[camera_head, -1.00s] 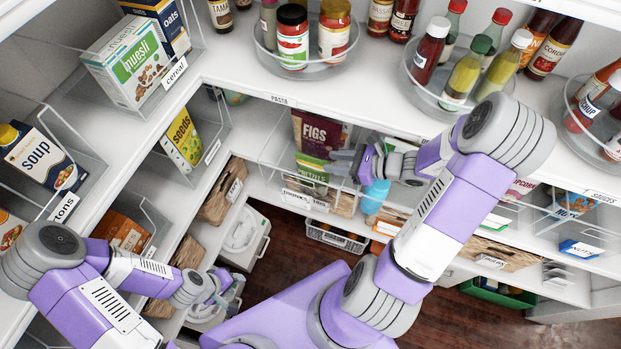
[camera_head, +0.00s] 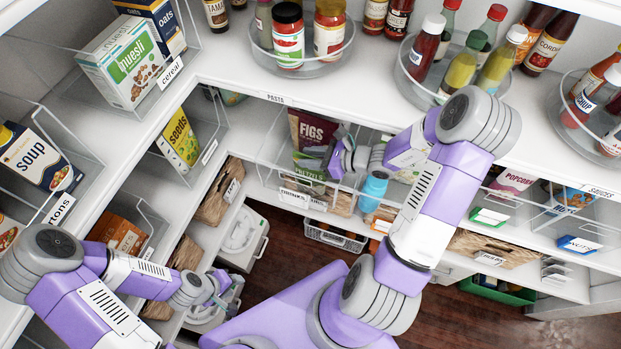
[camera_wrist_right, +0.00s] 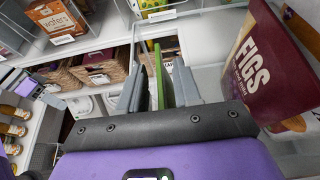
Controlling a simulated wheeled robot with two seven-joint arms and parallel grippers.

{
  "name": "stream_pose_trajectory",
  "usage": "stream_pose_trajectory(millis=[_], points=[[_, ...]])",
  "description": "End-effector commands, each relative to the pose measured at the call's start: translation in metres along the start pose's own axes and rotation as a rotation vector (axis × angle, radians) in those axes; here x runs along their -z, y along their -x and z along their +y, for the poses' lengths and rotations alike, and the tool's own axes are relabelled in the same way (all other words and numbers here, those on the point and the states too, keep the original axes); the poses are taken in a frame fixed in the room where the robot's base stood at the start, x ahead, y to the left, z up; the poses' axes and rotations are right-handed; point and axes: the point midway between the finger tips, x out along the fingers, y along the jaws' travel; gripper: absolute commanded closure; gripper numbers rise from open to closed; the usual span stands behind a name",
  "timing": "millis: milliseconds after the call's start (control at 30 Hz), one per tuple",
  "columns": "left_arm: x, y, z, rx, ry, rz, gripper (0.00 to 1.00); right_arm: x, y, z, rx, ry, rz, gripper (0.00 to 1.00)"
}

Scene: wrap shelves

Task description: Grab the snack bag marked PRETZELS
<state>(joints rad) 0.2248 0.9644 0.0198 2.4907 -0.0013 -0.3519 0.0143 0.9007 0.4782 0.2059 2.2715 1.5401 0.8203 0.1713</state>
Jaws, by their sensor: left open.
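The green PRETZELS bag (camera_head: 309,170) stands in a clear bin on the middle shelf, in front of the maroon FIGS bag (camera_head: 308,130). My right gripper (camera_head: 334,158) is at the right side of the PRETZELS bag. In the right wrist view the green bag (camera_wrist_right: 159,76) shows edge-on between the two fingers of my right gripper (camera_wrist_right: 160,90). I cannot tell whether the fingers press on it. The FIGS bag (camera_wrist_right: 262,65) stands just right of the fingers there. My left gripper (camera_head: 222,287) is open and empty, low near the left shelves.
A blue bottle (camera_head: 374,188) is just below my right wrist. Sauce bottles stand on a turntable (camera_head: 420,98) above. Woven baskets (camera_head: 218,192) sit at the lower left.

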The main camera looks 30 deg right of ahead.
Motion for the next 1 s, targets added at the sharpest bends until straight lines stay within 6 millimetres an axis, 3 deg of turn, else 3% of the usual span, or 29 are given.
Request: stream_pose_trajectory(millis=[33,200,733,1000], points=[[0.000,0.000,0.000,0.000,0.000,0.000,0.57,0.000,0.000,0.000,0.000,0.000,0.000,0.76],[0.000,0.000,0.000,0.000,0.000,0.000,0.57,0.000,0.000,0.000,0.000,0.000,0.000,1.00],[0.000,0.001,0.000,0.000,0.000,0.000,0.57,-0.002,0.001,0.000,0.000,0.001,0.000,1.00],[0.000,0.006,0.002,0.000,0.000,0.000,0.57,-0.031,0.013,0.000,0.002,0.005,-0.001,1.00]])
